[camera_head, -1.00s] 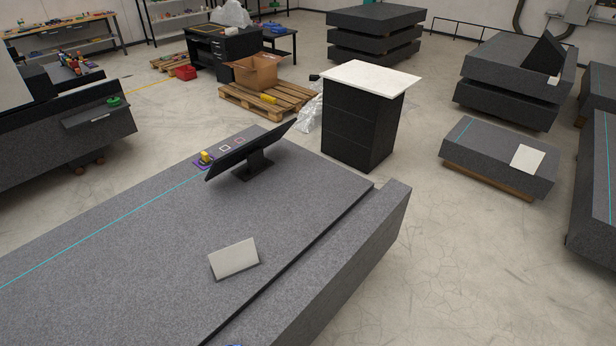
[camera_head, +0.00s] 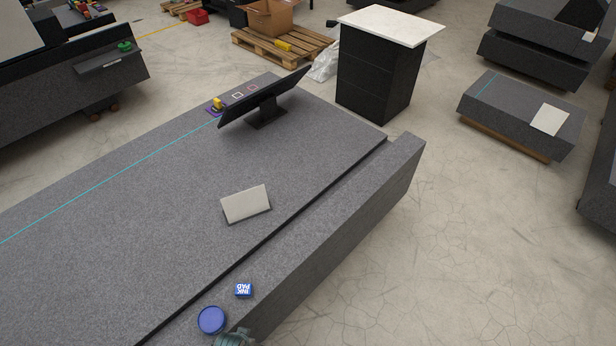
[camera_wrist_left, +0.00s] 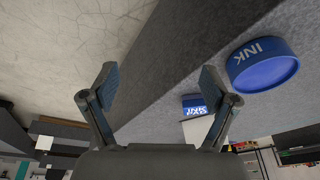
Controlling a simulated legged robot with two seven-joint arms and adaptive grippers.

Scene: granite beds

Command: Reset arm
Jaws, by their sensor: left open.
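My left gripper (camera_wrist_left: 160,85) is open and empty in the left wrist view, its two fingers spread apart. A round blue ink tin (camera_wrist_left: 262,65) lies right of the fingers there, beside and apart from them. A small blue and white ink pad box (camera_wrist_left: 194,104) shows near the right finger. In the head view the round tin (camera_head: 211,320) and the box (camera_head: 243,290) sit on the low front ledge of the granite bed (camera_head: 130,220). A grey-green tip at the bottom edge there may be part of a gripper. My right gripper is not in view.
A light plate (camera_head: 246,203) lies on the granite bed, with a black monitor (camera_head: 264,100) behind it. A black cabinet with a white top (camera_head: 390,27) stands beyond. A wooden pallet (camera_head: 283,47) is behind. The floor (camera_head: 450,250) at right is clear.

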